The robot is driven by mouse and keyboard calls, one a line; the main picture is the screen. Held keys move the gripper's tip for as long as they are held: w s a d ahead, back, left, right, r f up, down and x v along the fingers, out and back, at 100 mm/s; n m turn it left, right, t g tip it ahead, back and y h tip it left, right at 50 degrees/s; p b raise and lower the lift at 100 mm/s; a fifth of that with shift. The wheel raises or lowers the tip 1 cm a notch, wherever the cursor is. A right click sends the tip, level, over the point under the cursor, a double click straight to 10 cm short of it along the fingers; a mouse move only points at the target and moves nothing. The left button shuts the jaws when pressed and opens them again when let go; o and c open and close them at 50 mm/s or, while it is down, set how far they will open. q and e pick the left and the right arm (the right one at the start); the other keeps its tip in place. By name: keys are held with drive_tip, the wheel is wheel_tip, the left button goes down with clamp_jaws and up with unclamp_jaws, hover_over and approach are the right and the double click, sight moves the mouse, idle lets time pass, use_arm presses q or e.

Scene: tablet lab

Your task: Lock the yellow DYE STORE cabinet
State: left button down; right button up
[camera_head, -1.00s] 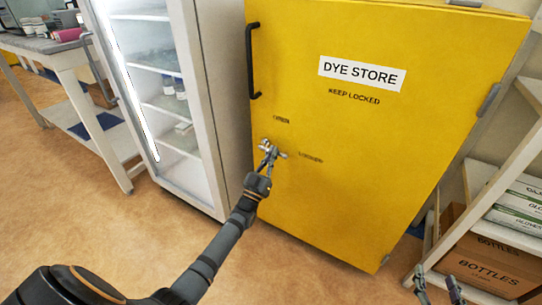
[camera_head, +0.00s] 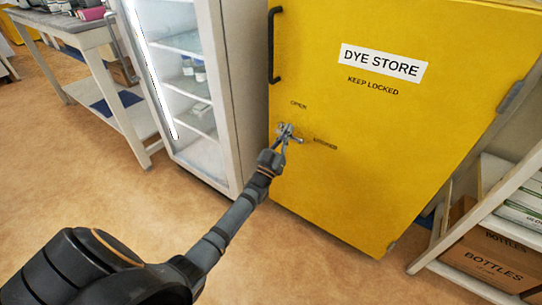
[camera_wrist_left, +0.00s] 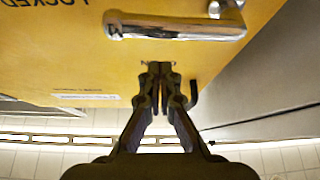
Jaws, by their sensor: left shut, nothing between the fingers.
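The yellow DYE STORE cabinet (camera_head: 400,130) stands with its door closed, as far as I can see. Its metal lever (camera_head: 295,137) sits below the word OPEN and left of the word LOCKED, extending toward LOCKED. In the left wrist view, the lever (camera_wrist_left: 175,27) crosses the top, its free end toward the upside-down word LOCKED. My left gripper (camera_head: 283,142) is in front of the lever, partly covering it. In the wrist view, the left fingers (camera_wrist_left: 160,72) are shut and empty, apart from the lever in the picture. My right gripper is out of view.
A black door pull (camera_head: 272,45) is above the lever at the door's left edge. A glass-front fridge (camera_head: 228,100) stands just left. A shelf (camera_head: 490,215) with boxes of bottles is at right. The floor (camera_head: 80,180) in front is open.

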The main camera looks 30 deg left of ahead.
use_arm(q)
drive_tip(key=p+v, duration=0.2)
drive_tip(key=v, duration=0.7)
drive_tip(key=shift+s+a, duration=0.2)
drive_tip(key=shift+s, duration=0.25)
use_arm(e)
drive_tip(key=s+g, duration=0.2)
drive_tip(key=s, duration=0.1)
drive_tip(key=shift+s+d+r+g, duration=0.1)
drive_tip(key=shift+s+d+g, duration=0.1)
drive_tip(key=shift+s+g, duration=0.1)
